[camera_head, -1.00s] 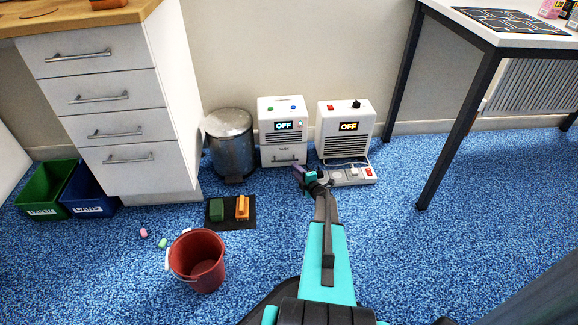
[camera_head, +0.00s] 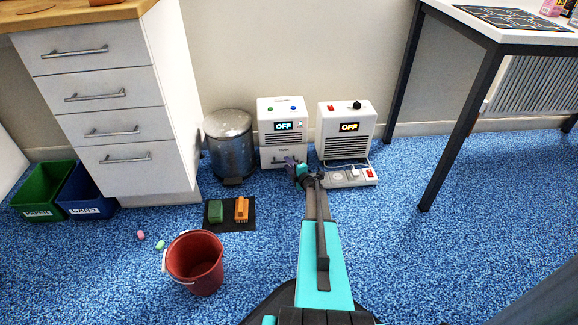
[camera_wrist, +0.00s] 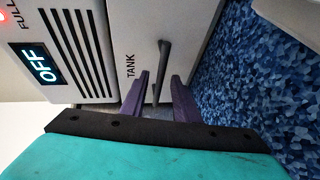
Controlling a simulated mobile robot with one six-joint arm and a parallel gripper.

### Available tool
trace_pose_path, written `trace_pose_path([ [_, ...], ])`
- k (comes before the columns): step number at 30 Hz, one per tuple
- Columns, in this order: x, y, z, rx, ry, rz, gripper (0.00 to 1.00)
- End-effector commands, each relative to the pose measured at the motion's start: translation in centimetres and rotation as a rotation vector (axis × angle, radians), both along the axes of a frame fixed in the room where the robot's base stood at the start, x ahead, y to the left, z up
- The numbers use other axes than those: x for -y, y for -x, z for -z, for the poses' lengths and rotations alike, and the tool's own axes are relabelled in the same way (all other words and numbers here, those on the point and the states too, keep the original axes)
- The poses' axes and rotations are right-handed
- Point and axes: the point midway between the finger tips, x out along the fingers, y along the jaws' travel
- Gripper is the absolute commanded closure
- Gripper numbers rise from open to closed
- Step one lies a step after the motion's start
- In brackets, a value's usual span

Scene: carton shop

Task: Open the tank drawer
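The tank drawer (camera_wrist: 135,35) is the white lower front of the left white unit (camera_head: 281,108), marked TANK in the wrist view. It looks shut in the head view, where my gripper (camera_head: 292,165) partly covers it. Its dark bar handle (camera_wrist: 163,58) stands out from the front. My gripper (camera_wrist: 160,76) is open, with one purple finger on each side of the handle. A gap shows between the handle and each finger. The unit's display (camera_wrist: 45,62) reads OFF.
A second white unit (camera_head: 345,115) stands right of it, with a power strip (camera_head: 348,177) in front. A metal bin (camera_head: 229,150) stands to the left. A red bucket (camera_head: 195,265) and a dark mat (camera_head: 228,224) are on the blue floor. Floor is clear at right.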

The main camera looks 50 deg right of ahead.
Motion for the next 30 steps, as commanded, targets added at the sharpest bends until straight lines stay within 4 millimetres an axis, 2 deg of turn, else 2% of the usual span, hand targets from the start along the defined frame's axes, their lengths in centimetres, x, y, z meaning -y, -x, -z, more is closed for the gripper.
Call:
trace_pose_path([
  [1, 0.0, 0.0, 0.0, 0.000, 0.000, 0.000, 0.74],
  [6, 0.0, 0.0, 0.0, 0.000, 0.000, 0.000, 1.00],
  [17, -0.3, 0.3, 0.0, 0.000, 0.000, 0.000, 1.00],
  [30, -3.3, 4.0, 0.0, -0.002, -0.001, 0.001, 1.00],
])
